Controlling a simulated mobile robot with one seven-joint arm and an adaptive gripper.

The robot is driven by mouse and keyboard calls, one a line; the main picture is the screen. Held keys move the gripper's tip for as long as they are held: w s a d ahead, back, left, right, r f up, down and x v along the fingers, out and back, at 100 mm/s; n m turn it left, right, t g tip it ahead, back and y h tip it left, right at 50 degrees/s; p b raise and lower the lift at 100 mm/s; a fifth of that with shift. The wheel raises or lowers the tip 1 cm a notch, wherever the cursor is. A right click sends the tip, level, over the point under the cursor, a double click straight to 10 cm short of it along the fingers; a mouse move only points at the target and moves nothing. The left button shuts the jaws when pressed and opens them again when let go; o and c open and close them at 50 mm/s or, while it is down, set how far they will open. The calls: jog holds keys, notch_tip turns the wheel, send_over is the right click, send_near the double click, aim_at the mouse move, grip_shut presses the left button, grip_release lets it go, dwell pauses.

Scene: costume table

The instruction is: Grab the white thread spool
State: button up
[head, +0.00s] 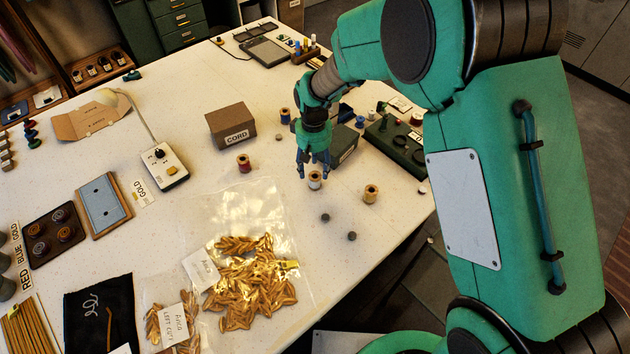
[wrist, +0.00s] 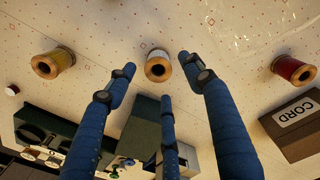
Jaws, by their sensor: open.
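The white thread spool (head: 315,180) stands upright on the white table, with wooden ends and pale thread. In the wrist view the white spool (wrist: 158,66) is at the top middle, just beyond the fingertips. My gripper (head: 313,163) is open and empty, directly above and slightly behind the spool. In the wrist view its blue fingers (wrist: 156,75) are spread, one on each side of the spool and a third below it. I cannot tell from the frames whether any finger touches it.
A gold spool (head: 370,193) stands to the right and a red spool (head: 244,163) to the left. The CORD box (head: 231,124) and a dark green box (head: 343,146) stand behind. Two small dark discs (head: 338,226) lie in front. A clear bag of gold leaves (head: 245,280) lies front left.

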aim_at(315, 173)
jog(key=shift+w+d+f, duration=0.1)
jog(key=shift+d+f, duration=0.05)
jog(key=shift+f, duration=2.4)
jog(key=c, duration=1.2)
jog(key=shift+r, duration=0.15)
jog(key=shift+r, duration=0.55)
notch_tip(315, 173, up, 2)
jog(key=shift+r, duration=0.1)
jog(key=s+d, duration=0.2)
jog(key=s, duration=0.3)
jog(key=s+d+r, duration=0.1)
jog(key=s+d, duration=0.1)
jog(key=s, duration=0.3)
jog(key=s+d, duration=0.2)
jog(key=s, duration=0.2)
jog(key=shift+s+r, duration=0.2)
jog(key=shift+s, duration=0.2)
